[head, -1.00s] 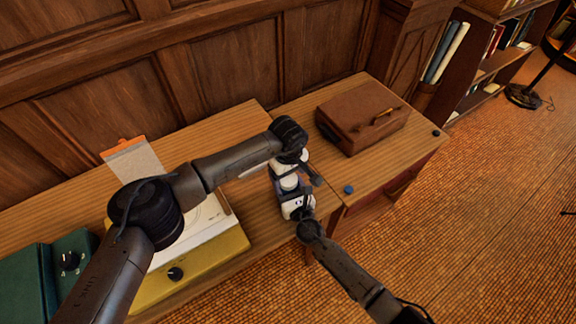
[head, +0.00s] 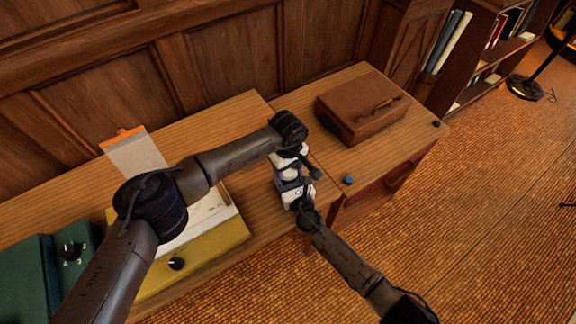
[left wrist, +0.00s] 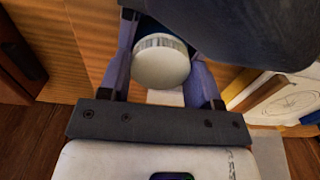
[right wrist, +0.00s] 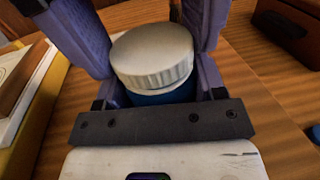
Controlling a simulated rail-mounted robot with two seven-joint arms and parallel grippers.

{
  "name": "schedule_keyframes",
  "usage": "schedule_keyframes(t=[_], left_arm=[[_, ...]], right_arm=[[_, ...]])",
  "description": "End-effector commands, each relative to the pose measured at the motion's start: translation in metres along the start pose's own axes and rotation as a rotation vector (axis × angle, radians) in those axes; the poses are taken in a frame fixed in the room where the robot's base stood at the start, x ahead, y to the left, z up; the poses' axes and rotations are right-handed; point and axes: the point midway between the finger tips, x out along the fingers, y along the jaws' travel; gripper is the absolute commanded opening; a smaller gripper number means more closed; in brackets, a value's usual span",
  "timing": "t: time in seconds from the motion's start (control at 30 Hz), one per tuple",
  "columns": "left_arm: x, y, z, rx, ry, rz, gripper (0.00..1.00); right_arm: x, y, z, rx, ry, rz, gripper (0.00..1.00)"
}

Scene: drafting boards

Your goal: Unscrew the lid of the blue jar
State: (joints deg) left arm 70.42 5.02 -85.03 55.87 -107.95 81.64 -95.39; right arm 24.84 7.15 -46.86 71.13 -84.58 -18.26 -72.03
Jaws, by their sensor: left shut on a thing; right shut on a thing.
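The blue jar has a dark blue body and a white lid with a ridged side. In the right wrist view the lid (right wrist: 150,52) sits on top of the blue jar (right wrist: 165,96). The lid (left wrist: 162,63) faces the camera in the left wrist view, with fingers on both sides. My left gripper (left wrist: 160,60) reaches in from the far side and appears shut on the lid. My right gripper (right wrist: 158,75) reaches in from the near side and appears shut on the jar body. In the head view the two grippers meet around the jar, mostly hiding it.
A brown case (head: 360,106) lies on the right part of the desk. A small blue object (head: 348,180) sits near the front edge. A yellow board (head: 225,238) with papers, a clipboard (head: 135,153) and a green box (head: 68,270) are at the left.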

Motion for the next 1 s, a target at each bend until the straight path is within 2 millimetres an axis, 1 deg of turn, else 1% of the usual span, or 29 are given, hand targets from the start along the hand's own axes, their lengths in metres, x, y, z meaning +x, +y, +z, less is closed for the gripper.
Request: schedule_keyframes(t=[0.03,0.1,0.17,0.3,0.43,0.53,0.73,0.77,1.0], left_arm=[[0.0,-0.0001,-0.0002,0.0,0.0,0.0,0.34],[0.0,-0.0002,-0.0002,-0.001,0.0,0.0,0.29],[0.0,-0.0002,-0.0003,-0.019,0.0,0.0,0.29],[-0.0002,-0.0002,-0.0003,-0.166,0.001,0.0,0.29],[-0.0002,-0.0002,-0.0003,-0.274,0.001,0.0,0.29],[-0.0002,-0.0002,-0.0004,-0.3,0.0,0.0,0.29],[-0.0002,-0.0003,-0.0004,-0.299,0.0,0.0,0.29],[-0.0002,-0.0003,-0.0004,-0.299,0.0,0.0,0.58],[-0.0002,-0.0002,-0.0003,-0.298,0.0,0.0,0.81]], right_arm=[[-0.0003,-0.0005,-0.0009,-0.001,0.002,-0.001,0.0],[-0.0003,-0.0005,-0.0009,-0.001,0.002,-0.001,0.0],[-0.0003,-0.0005,-0.0009,-0.001,0.002,-0.001,0.0],[-0.0003,-0.0006,-0.0009,-0.001,0.002,-0.001,0.0],[-0.0003,-0.0006,-0.0009,-0.001,0.002,-0.001,0.0],[-0.0003,-0.0006,-0.0009,-0.001,0.002,-0.001,0.0],[-0.0003,-0.0007,-0.0009,-0.001,0.002,-0.001,0.0],[-0.0003,-0.0007,-0.0009,-0.001,0.002,-0.001,0.0],[-0.0003,-0.0007,-0.0009,-0.001,0.001,-0.001,0.0]])
